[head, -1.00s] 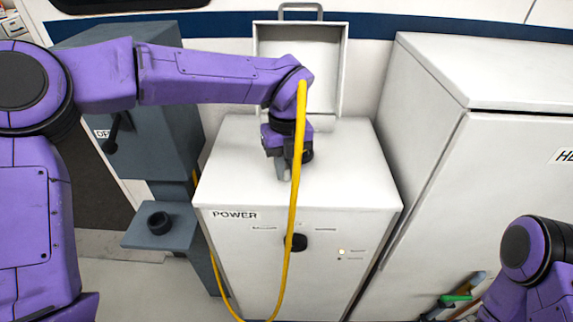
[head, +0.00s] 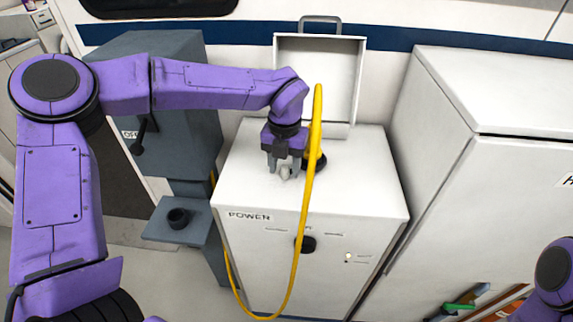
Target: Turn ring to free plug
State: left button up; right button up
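My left gripper (head: 285,168) is over the top of the white cabinet marked POWER (head: 250,190), pointing down. Its two dark fingers look apart, with a small light-grey piece (head: 285,173) between or just below their tips; contact is unclear. A dark round part (head: 316,160), perhaps the plug or its ring, sits just right of the gripper, partly hidden by the yellow cable (head: 307,200). The cable arches up there and hangs down the cabinet's front. I cannot tell the ring and plug apart. My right gripper is out of view.
The cabinet's raised lid (head: 345,75) stands behind the gripper. A black knob (head: 306,244) is on the cabinet's front. A grey box with a lever (head: 170,110) and a small shelf holding a dark cup-like part (head: 178,218) stand left. A tall white cabinet (head: 500,90) stands right.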

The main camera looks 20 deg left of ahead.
aim_at(285, 167)
pick_arm(q)
jog(key=shift+w+f, duration=0.1)
jog(key=shift+w, duration=0.05)
jog(key=shift+r, duration=0.45)
notch_tip(285, 167, up, 10)
jog(key=b, duration=0.1)
jog(key=shift+f+b, duration=0.2)
jog(key=shift+b, duration=0.15)
